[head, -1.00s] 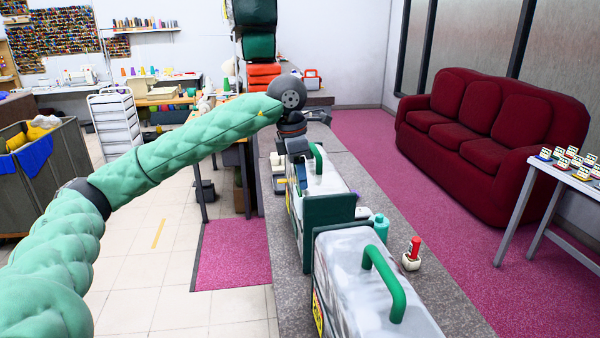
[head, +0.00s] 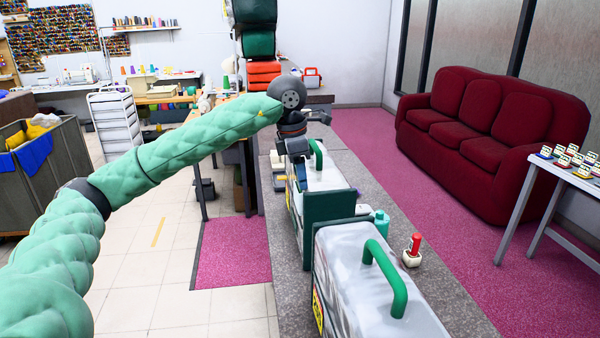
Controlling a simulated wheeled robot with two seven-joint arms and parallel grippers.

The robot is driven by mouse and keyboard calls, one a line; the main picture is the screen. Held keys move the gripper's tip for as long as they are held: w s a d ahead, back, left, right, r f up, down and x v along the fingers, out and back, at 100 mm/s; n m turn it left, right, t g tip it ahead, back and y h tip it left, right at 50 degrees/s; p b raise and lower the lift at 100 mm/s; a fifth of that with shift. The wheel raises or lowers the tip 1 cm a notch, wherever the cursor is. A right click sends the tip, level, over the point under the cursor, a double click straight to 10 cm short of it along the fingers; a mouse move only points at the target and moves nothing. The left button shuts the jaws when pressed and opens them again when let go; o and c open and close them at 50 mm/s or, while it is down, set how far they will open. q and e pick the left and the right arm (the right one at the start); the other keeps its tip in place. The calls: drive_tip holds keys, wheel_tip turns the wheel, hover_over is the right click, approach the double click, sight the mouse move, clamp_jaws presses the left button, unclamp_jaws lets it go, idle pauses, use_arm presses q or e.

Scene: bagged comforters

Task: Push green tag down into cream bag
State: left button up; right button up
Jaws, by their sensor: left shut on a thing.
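My left arm, in a green quilted sleeve, reaches from the left to the counter in the head view. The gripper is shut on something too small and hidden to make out. I cannot tell which bag is the cream one, and no green tag can be made out. My right gripper is out of view.
The grey counter (head: 440,310) holds a teal bottle (head: 381,226) and a red-topped white item (head: 413,250) right of the bags. A red sofa (head: 490,140) and a white table (head: 570,176) stand at the right. Stacked coloured bundles (head: 258,45) rise behind.

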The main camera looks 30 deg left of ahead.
use_arm(q)
drive_tip(key=shift+f+b, duration=0.35)
drive_tip(key=shift+f, duration=0.1)
drive_tip(key=o, duration=1.6)
drive_tip(key=shift+r, duration=0.15)
drive_tip(key=shift+s+a+r+p, duration=0.15)
drive_tip(key=shift+r+p, duration=0.45)
drive_tip(key=shift+r, duration=1.1)
drive_tip(key=shift+s+a+r+p, duration=0.15)
drive_tip(key=shift+r+p, duration=0.4)
drive_tip(key=shift+r, duration=1.1)
drive_tip(key=shift+w, duration=0.1)
drive_tip(key=shift+r+b, duration=0.35)
drive_tip(key=shift+r, duration=0.25)
wheel_tip(320, 180, up, 6)
drive_tip(key=b, duration=0.1)
drive_tip(key=shift+s+a+r, duration=0.25)
drive_tip(key=shift+s+a, duration=0.1)
drive_tip(key=shift+a, duration=0.1)
drive_tip(key=shift+f, duration=0.1)
